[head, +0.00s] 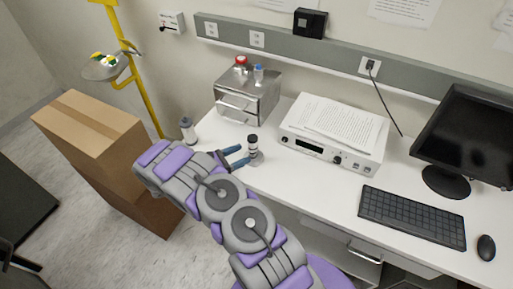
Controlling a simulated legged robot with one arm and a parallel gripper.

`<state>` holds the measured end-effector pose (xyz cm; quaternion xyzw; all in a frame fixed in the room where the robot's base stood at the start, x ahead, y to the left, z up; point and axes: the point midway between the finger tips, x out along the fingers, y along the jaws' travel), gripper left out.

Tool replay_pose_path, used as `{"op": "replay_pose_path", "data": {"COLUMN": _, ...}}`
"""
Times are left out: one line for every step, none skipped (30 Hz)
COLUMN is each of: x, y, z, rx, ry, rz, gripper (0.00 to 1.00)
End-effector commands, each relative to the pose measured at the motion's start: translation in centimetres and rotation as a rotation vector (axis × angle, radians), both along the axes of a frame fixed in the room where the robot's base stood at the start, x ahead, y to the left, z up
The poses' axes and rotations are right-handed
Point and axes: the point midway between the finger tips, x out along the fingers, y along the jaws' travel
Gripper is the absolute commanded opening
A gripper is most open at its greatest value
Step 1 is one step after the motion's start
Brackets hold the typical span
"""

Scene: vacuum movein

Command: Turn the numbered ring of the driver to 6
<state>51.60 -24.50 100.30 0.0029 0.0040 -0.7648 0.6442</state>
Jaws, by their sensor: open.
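What looks like the driver (253,147) is a small upright cylinder with dark and light bands, standing on the white desk near its front left part. Its numbered ring and any digits are too small to read. My gripper (241,156) reaches in from the left, with two blue fingers apart and pointing at the driver. The fingertips are right beside the driver's left side. I cannot tell whether they touch it or reach around it.
A metal drawer box (247,94) with bottles on top stands behind. A white instrument (332,138) with papers on it is to the right. A small bottle (188,130) stands at the desk's left end. A keyboard (413,216), mouse (486,247) and monitor (467,135) are further right.

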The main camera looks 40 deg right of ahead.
Motion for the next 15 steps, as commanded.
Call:
{"op": "replay_pose_path", "data": {"x": -0.3, "y": -0.8, "z": 0.0, "rx": -0.003, "ry": 0.002, "rz": -0.002, "gripper": 0.64}}
{"op": "replay_pose_path", "data": {"x": -0.4, "y": -1.3, "z": 0.0, "rx": -0.005, "ry": 0.003, "rz": -0.001, "gripper": 0.64}}
{"op": "replay_pose_path", "data": {"x": -0.5, "y": -2.0, "z": 0.0, "rx": -0.004, "ry": 0.004, "rz": -0.002, "gripper": 0.64}}
{"op": "replay_pose_path", "data": {"x": -0.6, "y": -2.7, "z": 0.0, "rx": -0.004, "ry": 0.004, "rz": -0.001, "gripper": 0.64}}
{"op": "replay_pose_path", "data": {"x": -0.7, "y": -3.3, "z": 0.0, "rx": -0.003, "ry": 0.004, "rz": -0.001, "gripper": 0.64}}
{"op": "replay_pose_path", "data": {"x": -0.8, "y": -4.2, "z": -0.1, "rx": 0.0, "ry": 0.003, "rz": 0.0, "gripper": 0.64}}
{"op": "replay_pose_path", "data": {"x": -0.9, "y": -4.8, "z": -0.2, "rx": 0.002, "ry": 0.003, "rz": 0.0, "gripper": 0.64}}
{"op": "replay_pose_path", "data": {"x": -0.9, "y": -5.5, "z": -0.2, "rx": 0.005, "ry": 0.002, "rz": -0.001, "gripper": 0.64}}
{"op": "replay_pose_path", "data": {"x": -1.0, "y": -6.1, "z": -0.3, "rx": 0.007, "ry": 0.001, "rz": 0.0, "gripper": 0.64}}
{"op": "replay_pose_path", "data": {"x": -1.0, "y": -6.7, "z": -0.4, "rx": 0.01, "ry": 0.001, "rz": -0.001, "gripper": 0.64}}
{"op": "replay_pose_path", "data": {"x": -1.1, "y": -7.2, "z": -0.4, "rx": 0.012, "ry": 0.001, "rz": 0.0, "gripper": 0.64}}
{"op": "replay_pose_path", "data": {"x": -1.2, "y": -7.7, "z": -0.5, "rx": 0.014, "ry": 0.001, "rz": -0.001, "gripper": 0.64}}
{"op": "replay_pose_path", "data": {"x": -1.2, "y": -8.0, "z": -0.5, "rx": 0.015, "ry": 0.0, "rz": -0.001, "gripper": 0.64}}
{"op": "replay_pose_path", "data": {"x": -1.2, "y": -8.2, "z": -0.5, "rx": 0.015, "ry": 0.0, "rz": -0.001, "gripper": 0.64}}
{"op": "replay_pose_path", "data": {"x": -1.2, "y": -8.4, "z": -0.5, "rx": 0.015, "ry": 0.0, "rz": 0.0, "gripper": 0.64}}
